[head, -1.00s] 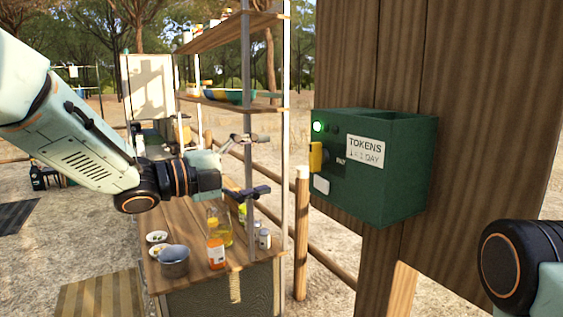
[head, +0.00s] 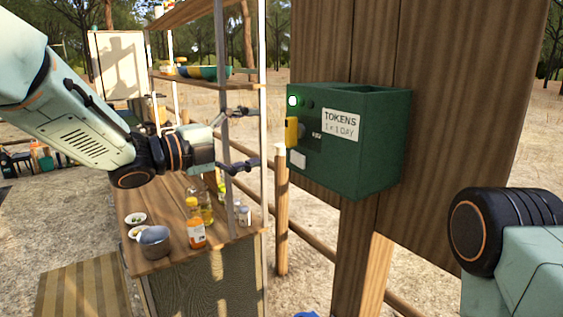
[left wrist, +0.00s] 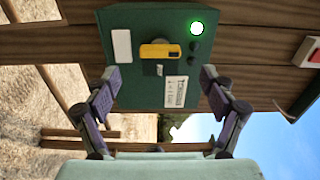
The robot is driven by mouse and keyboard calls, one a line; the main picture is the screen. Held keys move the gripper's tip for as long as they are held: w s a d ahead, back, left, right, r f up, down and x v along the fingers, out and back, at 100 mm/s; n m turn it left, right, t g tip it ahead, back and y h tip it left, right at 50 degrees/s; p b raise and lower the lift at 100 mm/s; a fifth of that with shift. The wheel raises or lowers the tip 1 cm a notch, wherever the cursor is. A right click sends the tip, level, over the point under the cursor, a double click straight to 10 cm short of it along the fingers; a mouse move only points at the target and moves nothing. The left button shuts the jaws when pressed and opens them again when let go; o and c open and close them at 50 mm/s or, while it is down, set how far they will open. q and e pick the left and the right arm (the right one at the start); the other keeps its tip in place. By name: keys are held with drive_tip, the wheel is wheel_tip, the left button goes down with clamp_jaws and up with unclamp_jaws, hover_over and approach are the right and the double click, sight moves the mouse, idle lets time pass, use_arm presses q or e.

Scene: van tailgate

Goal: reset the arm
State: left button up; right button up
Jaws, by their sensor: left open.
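My left gripper (head: 247,140) reaches in from the left in the head view, with its two fingers spread and nothing between them. It is short of the green token box (head: 352,165), which is fixed to a wooden board. The box has a lit green light (head: 293,100), a yellow lever (head: 291,132) and a "TOKENS" label (head: 341,125). In the left wrist view the open fingers (left wrist: 165,100) frame the box, with the yellow lever (left wrist: 160,51) turned sideways in the picture. Part of my right arm shows at the lower right of the head view; its gripper is out of frame.
A wooden counter (head: 165,200) below my left arm holds a pot (head: 155,241), an orange-labelled bottle (head: 195,225), small bowls and jars. Metal shelf posts (head: 262,110) stand close by the gripper. A wooden post (head: 282,210) stands below the box. A red switch (left wrist: 314,56) shows in the wrist view.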

sight(286, 131)
use_arm(q)
drive_tip(key=x, duration=0.7)
drive_tip(key=v, duration=1.2)
drive_tip(key=w+d+m+b, duration=0.1)
drive_tip(key=w+d+m, duration=0.1)
drive_tip(key=d+m, duration=0.1)
drive_tip(key=w+d+m+b, duration=0.1)
drive_tip(key=w+d+m, duration=0.1)
drive_tip(key=d+m, duration=0.1)
drive_tip(key=w+d+m+b, duration=0.2)
drive_tip(key=w+d+m, duration=0.1)
drive_tip(key=d, duration=0.1)
drive_tip(key=shift+r+m, duration=0.1)
drive_tip(key=shift+m, duration=0.2)
drive_tip(key=m, duration=0.4)
drive_tip(key=shift+s+a+r, duration=0.1)
drive_tip(key=shift+s, duration=0.05)
drive_tip(key=shift+m+p, duration=0.75)
drive_tip(key=shift+m, duration=1.45)
